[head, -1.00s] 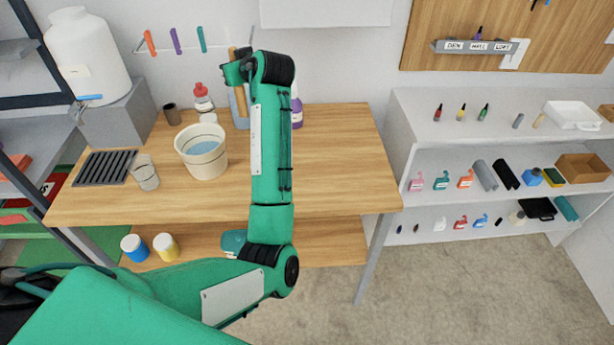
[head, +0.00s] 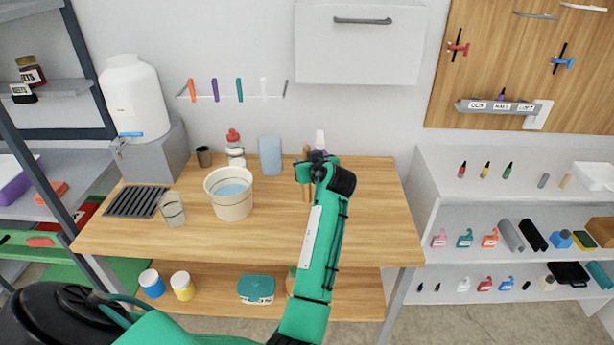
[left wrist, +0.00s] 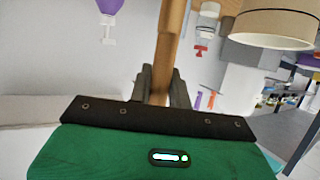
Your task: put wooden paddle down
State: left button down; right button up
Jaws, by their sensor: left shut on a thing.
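The wooden paddle (head: 306,190) is a light brown stick, upright in the head view above the back right of the wooden table (head: 370,220). My left gripper (head: 312,165) is shut on it, partly hidden by my wrist. In the left wrist view the paddle's shaft (left wrist: 172,35) rises from between the fingers of my left gripper (left wrist: 160,85). Whether the paddle's lower end touches the table cannot be told. My right gripper is not in view.
A white bucket of blue liquid (head: 230,200), a clear cup (head: 173,212) and a dark grate (head: 137,202) stand on the left of the table. A red-capped bottle (head: 236,155) and a blue block (head: 270,157) are behind. The table's front right is largely clear.

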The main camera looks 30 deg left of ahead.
pick_arm(q)
jog(key=shift+f, duration=0.8)
notch_tip(320, 180, down, 3)
jog(key=shift+f+p, duration=0.2)
jog(key=shift+p, duration=0.25)
jog(key=shift+f, duration=0.35)
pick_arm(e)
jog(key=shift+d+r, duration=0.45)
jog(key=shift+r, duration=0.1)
pick_arm(q)
jog(key=shift+f, duration=0.15)
jog(key=c, duration=1.3)
grip_release()
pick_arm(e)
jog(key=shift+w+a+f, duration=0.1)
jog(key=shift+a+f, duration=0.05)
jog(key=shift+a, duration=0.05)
